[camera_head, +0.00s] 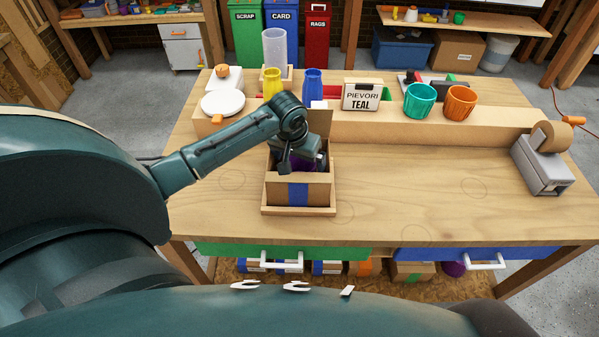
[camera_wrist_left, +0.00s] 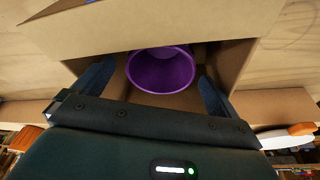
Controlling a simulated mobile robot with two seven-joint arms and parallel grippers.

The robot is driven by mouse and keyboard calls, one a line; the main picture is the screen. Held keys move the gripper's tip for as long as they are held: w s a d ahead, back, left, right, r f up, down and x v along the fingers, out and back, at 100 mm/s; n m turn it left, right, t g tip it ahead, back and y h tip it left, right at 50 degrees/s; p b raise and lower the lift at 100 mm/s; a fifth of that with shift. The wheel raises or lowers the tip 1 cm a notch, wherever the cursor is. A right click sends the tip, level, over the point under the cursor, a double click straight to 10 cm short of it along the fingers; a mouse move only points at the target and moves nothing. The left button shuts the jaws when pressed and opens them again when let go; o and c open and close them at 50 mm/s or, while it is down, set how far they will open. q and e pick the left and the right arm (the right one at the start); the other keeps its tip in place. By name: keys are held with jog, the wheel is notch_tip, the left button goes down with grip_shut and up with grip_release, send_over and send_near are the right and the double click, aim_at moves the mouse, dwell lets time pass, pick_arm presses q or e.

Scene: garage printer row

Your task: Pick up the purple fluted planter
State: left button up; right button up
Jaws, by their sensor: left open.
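The purple planter (camera_wrist_left: 160,72) sits inside an open cardboard box (camera_head: 300,190), its round mouth facing my left wrist camera. In the head view only a bit of purple shows, mostly hidden behind my gripper and the box wall. My left gripper (camera_head: 297,158) reaches down into the box from above. In the left wrist view its two dark fingers (camera_wrist_left: 155,82) are open, one on each side of the planter, with gaps between them and its rim. Nothing is held. My right gripper is not in view.
The box has a blue stripe and stands in a shallow wooden tray (camera_head: 328,211). Behind it, a raised ledge (camera_head: 430,128) carries teal (camera_head: 419,100) and orange (camera_head: 460,102) planters and a "PIEVORI TEAL" sign (camera_head: 361,96). A tape dispenser (camera_head: 541,165) stands right. The tabletop between is clear.

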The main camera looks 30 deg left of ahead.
pick_arm(q)
jog(key=c, duration=1.4)
